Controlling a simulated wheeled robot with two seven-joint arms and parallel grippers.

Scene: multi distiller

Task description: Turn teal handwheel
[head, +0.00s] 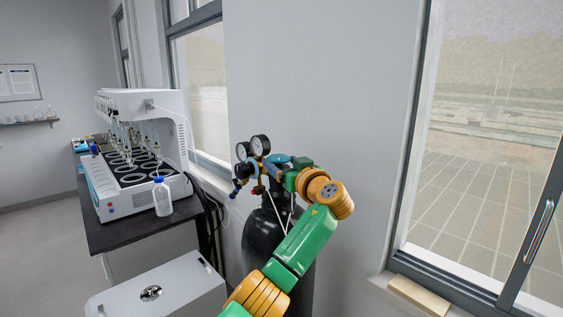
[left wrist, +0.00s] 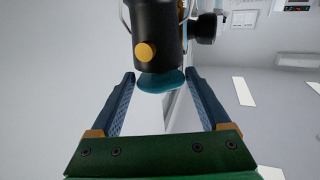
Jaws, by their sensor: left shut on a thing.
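The teal handwheel (left wrist: 161,80) shows in the left wrist view as a rounded disc below a black cylindrical body with a yellow knob (left wrist: 145,52). My left gripper (left wrist: 160,76) has its two blue fingers on either side of the handwheel, shut on it at the fingertips. In the head view my left gripper (head: 278,166) is at the regulator on top of the black gas cylinder (head: 262,233). There the gripper and my wrist hide most of the handwheel. My right gripper is not in view.
Two round gauges (head: 260,145) stand just left of my gripper. The white distiller (head: 130,190) and a blue-capped bottle (head: 162,198) stand on a dark bench (head: 125,235) at the left. A wall and windows lie behind the cylinder. A white cabinet (head: 165,290) stands in front.

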